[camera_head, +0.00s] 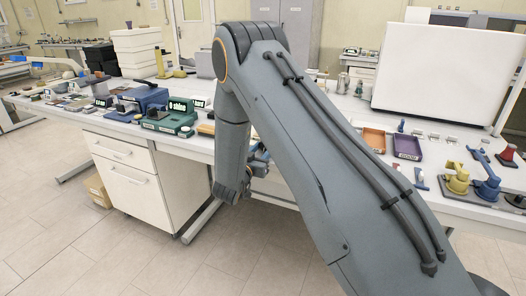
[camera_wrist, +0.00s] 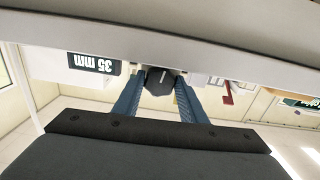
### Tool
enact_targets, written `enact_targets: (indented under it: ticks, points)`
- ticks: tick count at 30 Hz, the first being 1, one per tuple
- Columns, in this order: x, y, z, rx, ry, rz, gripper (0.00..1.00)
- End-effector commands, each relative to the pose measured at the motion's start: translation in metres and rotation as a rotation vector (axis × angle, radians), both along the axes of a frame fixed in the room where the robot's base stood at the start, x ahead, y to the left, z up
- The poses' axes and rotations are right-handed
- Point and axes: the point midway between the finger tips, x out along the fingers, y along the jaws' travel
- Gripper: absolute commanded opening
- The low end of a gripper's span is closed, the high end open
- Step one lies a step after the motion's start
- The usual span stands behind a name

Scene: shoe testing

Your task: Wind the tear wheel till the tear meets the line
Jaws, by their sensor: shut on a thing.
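My gripper (camera_wrist: 158,88) shows its two blue fingers in the wrist view, one on each side of a dark, many-sided knob (camera_wrist: 163,82) with a short pale mark on its face. The fingers are shut on this knob, which looks like the tear wheel. A black sign reading "35 mm" (camera_wrist: 93,62) is to the left of the knob. In the head view my gripper (camera_head: 259,160) is low by the table's front edge, mostly behind my arm. The wheel is hidden there. I cannot make out the tear or the line in either view.
The long white table (camera_head: 200,146) carries green and blue devices with small displays (camera_head: 180,106) to the left of my arm. To the right are an orange tray (camera_head: 374,140), a purple tray (camera_head: 407,147) and yellow and blue devices (camera_head: 487,185). A white drawer cabinet (camera_head: 130,180) stands below.

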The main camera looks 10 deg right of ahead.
Motion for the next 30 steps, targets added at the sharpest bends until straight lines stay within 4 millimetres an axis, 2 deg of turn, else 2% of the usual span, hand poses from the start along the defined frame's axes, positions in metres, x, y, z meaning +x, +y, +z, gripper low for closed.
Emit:
enact_targets:
  ticks: [15, 30]
  points:
    - [0.0009, 0.0010, 0.0000, 0.260, -0.204, 0.001, 0.15]
    - [0.0003, 0.0009, 0.0005, 0.319, -0.250, 0.001, 0.15]
